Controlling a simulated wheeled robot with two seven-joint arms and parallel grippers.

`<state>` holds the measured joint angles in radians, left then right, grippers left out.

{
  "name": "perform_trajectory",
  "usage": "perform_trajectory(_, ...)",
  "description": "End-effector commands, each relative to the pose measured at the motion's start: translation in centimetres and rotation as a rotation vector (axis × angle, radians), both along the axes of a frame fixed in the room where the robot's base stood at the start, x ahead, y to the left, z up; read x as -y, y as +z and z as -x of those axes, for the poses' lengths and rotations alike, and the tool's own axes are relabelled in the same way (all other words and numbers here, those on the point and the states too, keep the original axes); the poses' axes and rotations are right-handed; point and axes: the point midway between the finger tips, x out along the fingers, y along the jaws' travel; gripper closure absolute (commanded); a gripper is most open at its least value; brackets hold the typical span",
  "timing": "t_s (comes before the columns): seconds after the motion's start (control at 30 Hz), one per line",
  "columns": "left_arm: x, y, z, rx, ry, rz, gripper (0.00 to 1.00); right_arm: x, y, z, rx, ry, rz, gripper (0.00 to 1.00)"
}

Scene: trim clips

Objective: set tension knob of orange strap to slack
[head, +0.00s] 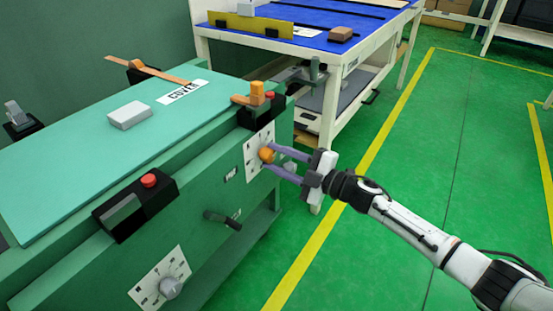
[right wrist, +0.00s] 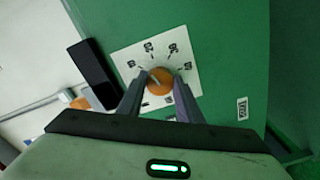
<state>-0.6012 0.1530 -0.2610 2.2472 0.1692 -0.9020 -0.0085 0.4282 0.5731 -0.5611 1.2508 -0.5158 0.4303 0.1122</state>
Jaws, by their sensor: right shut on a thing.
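The orange tension knob (head: 267,154) sits on a white dial plate (head: 254,145) on the front of the green bench. It shows larger in the right wrist view (right wrist: 159,82), with printed marks fanned around its upper side. My right gripper (head: 272,157) is shut on the knob, one finger on either side. The setting its pointer shows is too small to read surely. The orange strap (head: 150,68) shows as a flat band at the far side of the bench top, and an orange piece (head: 257,94) stands above the dial. My left gripper is not in view.
A second dial with a grey knob (head: 170,288) is lower left on the bench front. A black lever (head: 222,219) juts out between the dials. A box with a red button (head: 149,181) sits on the edge. Green floor (head: 400,180) is clear at right.

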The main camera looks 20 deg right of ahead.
Motion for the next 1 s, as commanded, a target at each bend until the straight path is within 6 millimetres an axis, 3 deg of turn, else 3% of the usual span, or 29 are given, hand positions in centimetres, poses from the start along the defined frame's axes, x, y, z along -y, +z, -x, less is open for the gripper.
perform_trajectory(0.2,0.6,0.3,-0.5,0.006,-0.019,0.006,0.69,0.0,-0.1,0.0,0.126,0.001,0.163,0.90)
perform_trajectory(0.67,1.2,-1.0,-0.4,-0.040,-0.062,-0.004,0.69,0.0,-0.1,0.0,0.396,0.001,0.508,0.90)
perform_trajectory(1.0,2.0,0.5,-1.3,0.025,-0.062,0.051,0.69,0.0,-0.1,0.1,0.590,0.002,0.756,0.90)
